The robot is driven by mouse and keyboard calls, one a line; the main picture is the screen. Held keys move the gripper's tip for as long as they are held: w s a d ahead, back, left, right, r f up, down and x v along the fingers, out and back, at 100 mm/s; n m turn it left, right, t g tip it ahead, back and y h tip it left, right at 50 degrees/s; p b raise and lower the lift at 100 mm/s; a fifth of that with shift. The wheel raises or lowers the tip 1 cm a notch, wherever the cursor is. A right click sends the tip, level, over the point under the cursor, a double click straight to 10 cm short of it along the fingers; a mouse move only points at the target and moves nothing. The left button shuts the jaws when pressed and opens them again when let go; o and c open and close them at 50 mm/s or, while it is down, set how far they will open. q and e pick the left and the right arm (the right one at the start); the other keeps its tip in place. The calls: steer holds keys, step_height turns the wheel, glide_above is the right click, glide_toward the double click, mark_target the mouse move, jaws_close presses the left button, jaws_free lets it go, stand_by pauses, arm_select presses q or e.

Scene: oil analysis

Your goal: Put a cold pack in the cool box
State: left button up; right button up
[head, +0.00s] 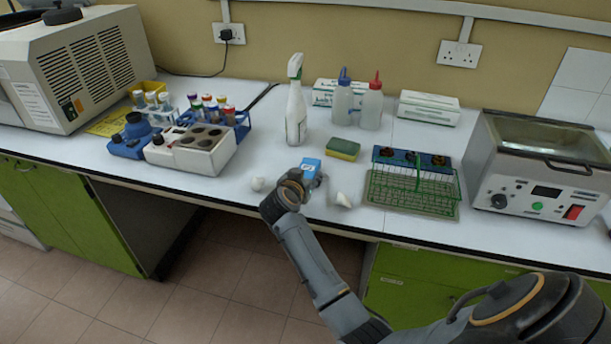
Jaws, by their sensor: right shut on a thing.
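A small blue pack with a white mark (310,167), which looks like the cold pack, is at the front middle of the white bench. My right gripper (304,177) is at its near side and shut on it. The wrist hides much of the fingers and the pack's lower part. I cannot tell whether the pack is lifted or touches the bench. My left gripper is not in view. I see no cool box in this view.
Small white pieces (257,184) lie near the gripper. A white block heater (192,150) is left, a metal bath (540,165) right.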

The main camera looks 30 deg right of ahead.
steer(key=o, duration=1.3)
steer(key=shift+f, duration=0.1)
steer(key=shift+c, duration=0.2)
steer(key=shift+s+a+r, duration=0.1)
steer(key=shift+r, duration=0.1)
steer(key=v, duration=1)
steer(key=shift+s+a+r, duration=0.15)
steer(key=shift+a, duration=0.1)
steer(key=shift+s+a+r, duration=0.2)
steer(key=shift+s+a, duration=0.2)
steer(key=shift+d, duration=0.1)
